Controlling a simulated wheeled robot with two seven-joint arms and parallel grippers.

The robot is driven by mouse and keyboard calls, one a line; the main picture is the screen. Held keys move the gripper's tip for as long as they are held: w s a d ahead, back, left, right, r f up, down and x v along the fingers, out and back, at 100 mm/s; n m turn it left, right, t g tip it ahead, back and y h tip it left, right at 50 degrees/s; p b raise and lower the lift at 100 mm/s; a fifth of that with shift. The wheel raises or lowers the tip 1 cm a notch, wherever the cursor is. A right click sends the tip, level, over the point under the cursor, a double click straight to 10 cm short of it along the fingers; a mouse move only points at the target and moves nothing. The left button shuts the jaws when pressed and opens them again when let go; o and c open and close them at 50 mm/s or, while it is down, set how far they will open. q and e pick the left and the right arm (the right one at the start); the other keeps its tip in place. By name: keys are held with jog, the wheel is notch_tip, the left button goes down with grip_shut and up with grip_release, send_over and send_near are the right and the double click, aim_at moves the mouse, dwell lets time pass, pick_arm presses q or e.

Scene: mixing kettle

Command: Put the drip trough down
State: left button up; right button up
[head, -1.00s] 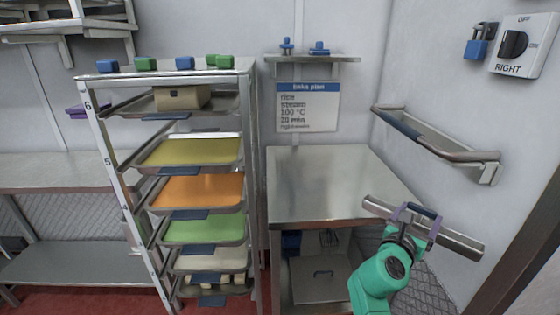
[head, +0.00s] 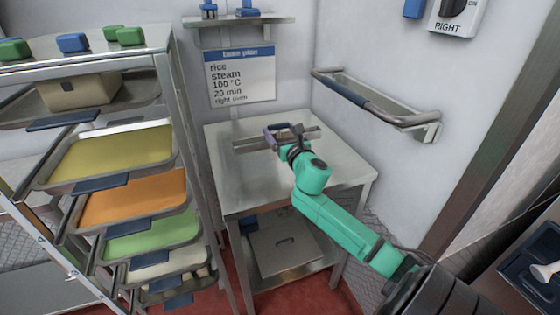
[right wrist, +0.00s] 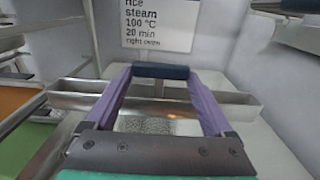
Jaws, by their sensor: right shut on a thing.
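The drip trough (head: 250,144) is a long, narrow steel channel with a dark handle. It is over the back part of the steel table (head: 240,185), lying roughly level and crosswise. I cannot tell whether it touches the tabletop. My right gripper (head: 283,131), with purple fingers, is shut on the trough's handle. In the right wrist view, the dark handle (right wrist: 160,71) spans between the fingertips and the trough (right wrist: 80,100) runs across behind the fingers. My left gripper is not in view.
A rack with coloured trays (head: 115,155) stands left of the table. A wall rail (head: 375,100) is on the right wall, and a small shelf (head: 240,20) and a sign (head: 240,77) are above the table. The table's front and right parts are clear.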

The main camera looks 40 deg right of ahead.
notch_tip(320, 180, down, 10)
jog(key=b, duration=0.2)
jog(key=shift+r+b, duration=0.1)
jog(key=shift+b, duration=0.3)
jog(key=shift+f, duration=0.25)
jog(key=shift+r, duration=0.1)
jog(key=o, duration=1.2)
jog(key=shift+o, duration=0.2)
jog(key=shift+s+a, duration=0.15)
jog(key=shift+s, duration=0.2)
jog(key=v, duration=1.1)
jog(key=shift+s+b, duration=0.2)
jog(key=shift+b, duration=0.2)
